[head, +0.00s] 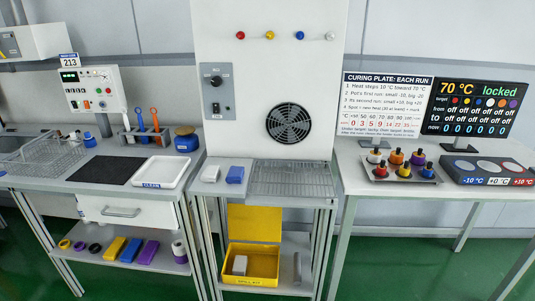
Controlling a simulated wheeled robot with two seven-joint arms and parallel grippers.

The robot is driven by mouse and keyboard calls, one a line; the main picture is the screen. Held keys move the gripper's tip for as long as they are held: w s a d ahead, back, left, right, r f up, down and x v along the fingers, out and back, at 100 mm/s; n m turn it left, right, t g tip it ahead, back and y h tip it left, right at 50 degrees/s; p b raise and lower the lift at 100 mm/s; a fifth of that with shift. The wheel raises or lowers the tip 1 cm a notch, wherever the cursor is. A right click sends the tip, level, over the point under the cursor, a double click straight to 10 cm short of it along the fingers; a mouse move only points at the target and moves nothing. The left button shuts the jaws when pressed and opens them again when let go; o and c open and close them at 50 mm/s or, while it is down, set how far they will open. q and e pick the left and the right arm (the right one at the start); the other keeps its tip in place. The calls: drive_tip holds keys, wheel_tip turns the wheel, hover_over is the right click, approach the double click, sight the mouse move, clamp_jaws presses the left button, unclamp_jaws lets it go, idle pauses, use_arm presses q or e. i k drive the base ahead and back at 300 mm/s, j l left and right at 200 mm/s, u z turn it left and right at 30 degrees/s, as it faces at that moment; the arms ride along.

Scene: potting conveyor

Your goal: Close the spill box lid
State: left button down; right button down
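The yellow spill box (262,264) stands on the lower shelf of the middle bench, with a "SPILL KIT" label on its front. Its yellow lid (254,223) is open and stands upright at the back of the box. A grey block-shaped item (240,265) sits inside at the left. Neither of my grippers shows in the head view.
A grey upright item (297,268) stands on the shelf right of the box. Bench legs flank the shelf. The green floor in front looks clear.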

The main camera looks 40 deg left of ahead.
sight(245, 222)
drive_tip(key=i+l+u, duration=0.15)
drive_tip(key=i+u, duration=0.15)
drive_tip(key=u, duration=0.2)
drive_tip(key=i+l+u, duration=0.25)
drive_tip(key=u, duration=0.25)
drive_tip(key=i+l+u, duration=0.3)
drive_tip(key=u, duration=0.2)
drive_tip(key=i+l+u, duration=0.1)
drive_tip(key=l+u, duration=0.4)
drive_tip(key=i+l+u, duration=0.1)
drive_tip(key=l+u, duration=0.4)
